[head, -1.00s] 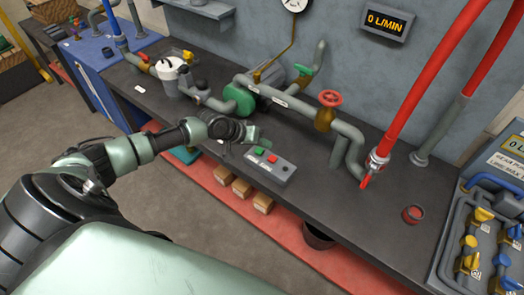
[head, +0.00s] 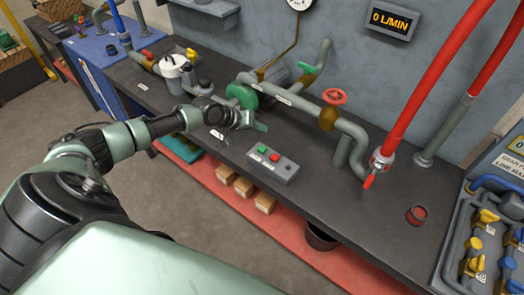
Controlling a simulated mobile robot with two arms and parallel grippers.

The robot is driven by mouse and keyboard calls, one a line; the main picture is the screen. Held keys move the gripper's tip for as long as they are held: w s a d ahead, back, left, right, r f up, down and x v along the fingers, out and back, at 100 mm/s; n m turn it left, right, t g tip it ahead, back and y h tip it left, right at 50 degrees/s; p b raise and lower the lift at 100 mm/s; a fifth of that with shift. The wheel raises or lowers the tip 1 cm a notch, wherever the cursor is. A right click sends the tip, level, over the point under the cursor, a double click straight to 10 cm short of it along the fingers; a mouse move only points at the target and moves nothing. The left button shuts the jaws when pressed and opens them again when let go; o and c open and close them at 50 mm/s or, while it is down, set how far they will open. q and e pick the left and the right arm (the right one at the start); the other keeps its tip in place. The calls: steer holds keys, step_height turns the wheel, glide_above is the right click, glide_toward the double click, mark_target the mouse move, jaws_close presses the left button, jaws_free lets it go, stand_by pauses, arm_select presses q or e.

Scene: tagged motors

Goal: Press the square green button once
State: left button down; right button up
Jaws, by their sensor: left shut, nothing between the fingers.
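The square green button (head: 263,149) is on the top of a grey control box (head: 284,173), to the left of a red button (head: 275,157). The box sits near the front edge of the dark workbench. My left gripper (head: 262,126) is shut and empty. It is just beyond the box in the picture, apart from the green button, which is in plain view. My right gripper is not in view.
Grey pipes with a red handwheel (head: 335,97) and a green pump (head: 242,96) stand behind the box. A thick red hose (head: 415,98) comes down at the right. A small red cap (head: 416,214) lies on the bench (head: 358,216). A display (head: 391,19) reads 0 L/MIN.

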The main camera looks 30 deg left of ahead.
arm_select(q)
steer(key=b, duration=0.5)
glide_above(260, 150)
step_height(260, 150, down, 6)
steer(key=shift+f, duration=0.65)
stand_by(1.1)
steer(key=shift+f+b, duration=0.4)
steer(key=shift+b, duration=0.1)
steer(key=shift+f+b, duration=0.4)
steer(key=shift+f, duration=0.1)
stand_by(0.5)
steer(key=shift+r, duration=0.1)
steer(key=shift+r+p, duration=0.85)
steer(key=shift+p, duration=0.05)
